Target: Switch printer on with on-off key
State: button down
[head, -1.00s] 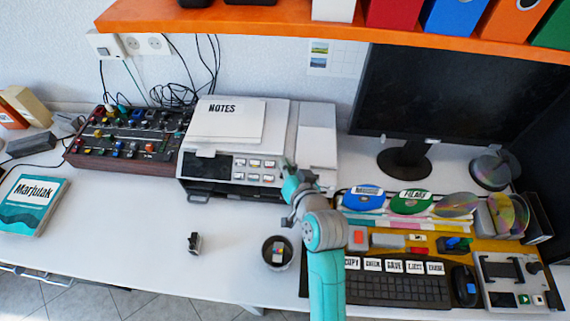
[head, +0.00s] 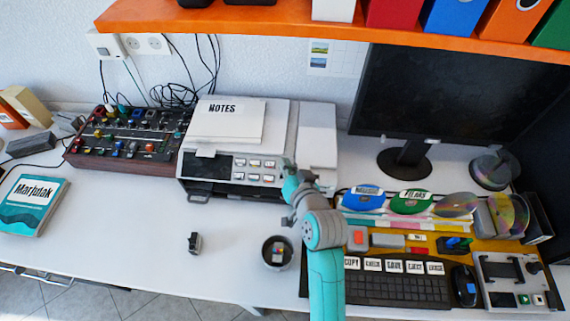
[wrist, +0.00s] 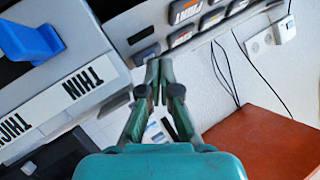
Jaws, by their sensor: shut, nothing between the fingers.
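The printer (head: 277,132) is a pale grey machine with a dark front panel, standing against the wall with a sheet marked NOTES (head: 235,121) on top. Several pale keys (head: 254,170) sit in rows on its front. My gripper (head: 288,164) is at the right end of this panel, with its fingers shut and empty. In the wrist view the shut fingertips (wrist: 158,66) are close to a grey key (wrist: 147,55) at the end of a row; contact cannot be told. One key farther along reads PRINT (wrist: 184,9). I cannot make out which key is the on-off one.
A mixer-like box with knobs (head: 127,139) stands left of the printer. A keyboard (head: 395,288), monitor (head: 440,95) and discs (head: 411,201) are on the right. A cup (head: 278,253) and small stamp (head: 194,243) stand in front. An orange shelf (head: 250,22) hangs above.

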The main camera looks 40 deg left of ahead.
jog(key=shift+f, duration=0.2)
jog(key=shift+r, duration=0.1)
dwell(0.4)
jog(key=shift+s+d+r, duration=0.2)
jog(key=shift+s+r, duration=0.1)
jog(key=shift+r, duration=0.4)
notch_tip(320, 180, up, 5)
jog(key=s+d, duration=0.1)
jog(key=s, duration=0.1)
jog(key=shift+s+d+r, duration=0.15)
jog(key=shift+s+d, duration=0.1)
dwell(0.6)
